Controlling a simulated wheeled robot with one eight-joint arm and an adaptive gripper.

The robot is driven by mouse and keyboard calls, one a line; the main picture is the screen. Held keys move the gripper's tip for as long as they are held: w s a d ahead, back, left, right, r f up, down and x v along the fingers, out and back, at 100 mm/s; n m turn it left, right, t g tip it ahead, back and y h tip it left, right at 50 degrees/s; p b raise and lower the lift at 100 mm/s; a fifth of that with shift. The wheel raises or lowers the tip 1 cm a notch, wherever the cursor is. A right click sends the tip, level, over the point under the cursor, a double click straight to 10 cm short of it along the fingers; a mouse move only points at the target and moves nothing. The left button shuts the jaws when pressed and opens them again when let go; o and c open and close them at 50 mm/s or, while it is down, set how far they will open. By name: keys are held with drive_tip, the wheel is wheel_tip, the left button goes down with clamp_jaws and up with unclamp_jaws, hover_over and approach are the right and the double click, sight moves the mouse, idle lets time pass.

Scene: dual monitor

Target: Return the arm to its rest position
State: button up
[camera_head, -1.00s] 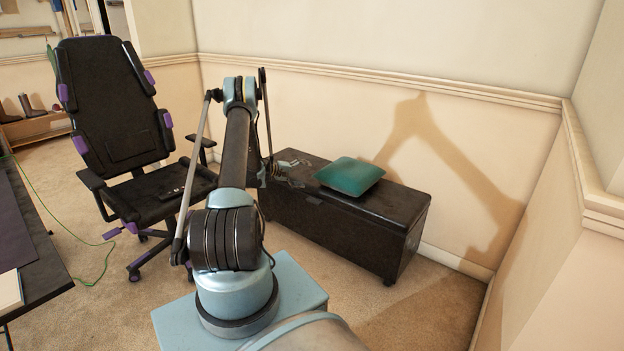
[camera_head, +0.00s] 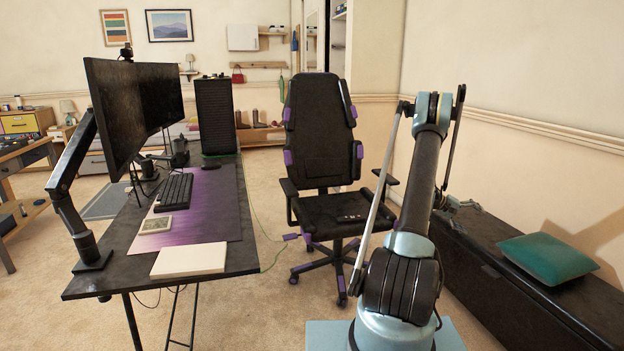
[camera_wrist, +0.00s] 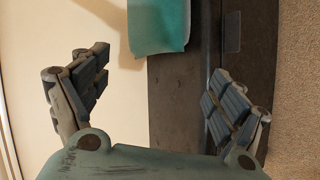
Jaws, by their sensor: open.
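My gripper (camera_wrist: 155,95) is open and empty in the wrist view, its two padded fingers wide apart. Between and beyond the fingers are the dark bench top and a teal cushion (camera_wrist: 158,25). In the head view my blue-and-black arm stands raised at the right of centre. My gripper (camera_head: 462,205) shows only partly there, behind the arm and over the left end of the dark bench. The teal cushion (camera_head: 547,258) lies on the bench, to the right of my gripper and apart from it.
The dark bench (camera_head: 500,292) runs along the right wall. A black and purple office chair (camera_head: 322,145) stands left of my arm. A desk (camera_head: 112,270) with dual monitors (camera_head: 115,110), a keyboard (camera_head: 174,191) and a white book (camera_head: 190,260) is farther left.

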drive_tip(key=s+a+r+t+y, duration=0.2)
drive_tip(key=s+a+r+y, duration=0.1)
drive_tip(key=a+r, duration=1.05)
drive_tip(key=s+a+r+n+t+y, duration=0.1)
drive_tip(key=s+a+r, duration=0.35)
drive_tip(key=a, duration=0.25)
drive_tip(key=s+a+r+t+y, duration=0.1)
drive_tip(key=s+a+r, duration=0.2)
drive_tip(key=s+a, duration=0.3)
drive_tip(key=s+a+f+n+y, duration=0.1)
drive_tip(key=s+a+f+y, duration=0.2)
drive_tip(key=s+a, duration=1)
drive_tip(key=s+a+f+n+t+y, duration=0.1)
drive_tip(key=s+a+f+y, duration=0.3)
drive_tip(key=s+a, duration=0.8)
drive_tip(key=s, duration=0.3)
drive_tip(key=shift+a, duration=0.35)
drive_tip(key=shift+f, duration=0.1)
drive_tip(key=shift+w+f, duration=0.2)
drive_tip(key=shift+w, duration=0.2)
